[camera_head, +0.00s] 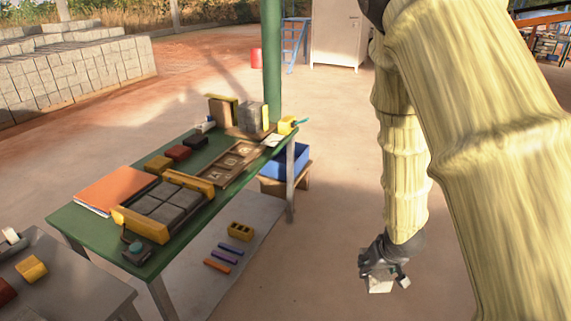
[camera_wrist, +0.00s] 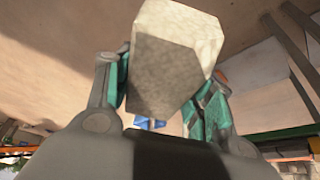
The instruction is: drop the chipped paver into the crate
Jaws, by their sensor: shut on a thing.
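My gripper (camera_head: 384,272) hangs low at the right of the head view, over the bare floor and clear of the table. It is shut on a pale grey paver (camera_head: 380,286). In the wrist view the paver (camera_wrist: 172,70) sits between the two green-sided fingers (camera_wrist: 165,95), its angular end face towards the camera. I cannot make out the chip for sure. A blue crate (camera_head: 293,162) stands on a low wooden stand beyond the green table's right end, left of and behind my gripper. The table partly hides it.
The green table (camera_head: 214,203) holds a yellow-ended mould with grey pavers (camera_head: 168,204), a wooden tray (camera_head: 230,163), coloured blocks and an orange folder (camera_head: 120,190). A green post (camera_head: 271,60) rises behind it. Open floor lies between my gripper and the table.

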